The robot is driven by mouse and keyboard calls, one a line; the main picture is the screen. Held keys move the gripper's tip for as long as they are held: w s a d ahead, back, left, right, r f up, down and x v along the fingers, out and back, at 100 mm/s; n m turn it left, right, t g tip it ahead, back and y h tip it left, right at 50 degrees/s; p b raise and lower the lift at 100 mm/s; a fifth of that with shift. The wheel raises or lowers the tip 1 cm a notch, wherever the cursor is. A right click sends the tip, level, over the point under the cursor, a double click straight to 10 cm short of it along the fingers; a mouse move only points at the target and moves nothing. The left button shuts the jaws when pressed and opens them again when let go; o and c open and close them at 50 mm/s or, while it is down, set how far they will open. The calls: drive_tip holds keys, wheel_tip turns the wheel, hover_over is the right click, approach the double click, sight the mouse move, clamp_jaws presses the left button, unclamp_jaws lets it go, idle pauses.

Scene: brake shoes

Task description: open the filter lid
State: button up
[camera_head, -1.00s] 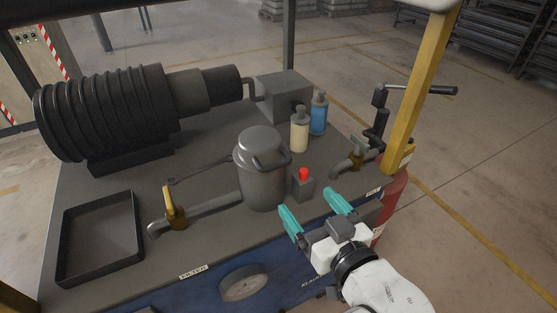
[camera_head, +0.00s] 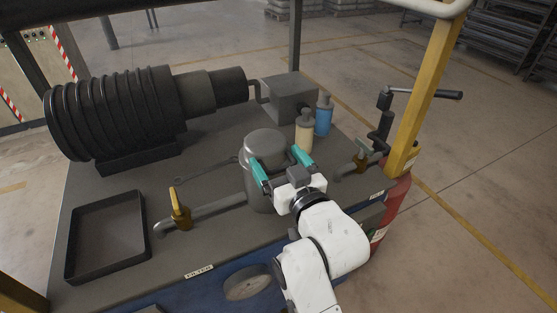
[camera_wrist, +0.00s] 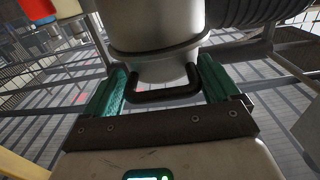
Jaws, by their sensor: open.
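The filter is a grey metal canister (camera_head: 258,192) with a domed lid (camera_head: 265,141), standing on the bench and closed. In the wrist view the canister (camera_wrist: 155,30) fills the top middle, and the dark lid handle (camera_wrist: 165,95) sticks out toward me. My gripper (camera_head: 281,168) is open at the front right of the canister, its teal fingers pointing at the lid. In the wrist view my gripper (camera_wrist: 163,92) has one finger on each side of the handle, with gaps visible. In the head view my gripper mostly hides the handle.
A yellow-handled valve (camera_head: 178,205) and pipe are left of the canister, with an empty black tray (camera_head: 72,250) further left. Cream (camera_head: 304,133) and blue (camera_head: 323,118) bottles stand behind right. A wrench (camera_head: 205,170) lies behind. A yellow post (camera_head: 425,95) rises at right.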

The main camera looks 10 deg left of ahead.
drive_tip(key=c, duration=1.2)
drive_tip(key=shift+w+r, duration=0.1)
drive_tip(key=shift+w, duration=0.05)
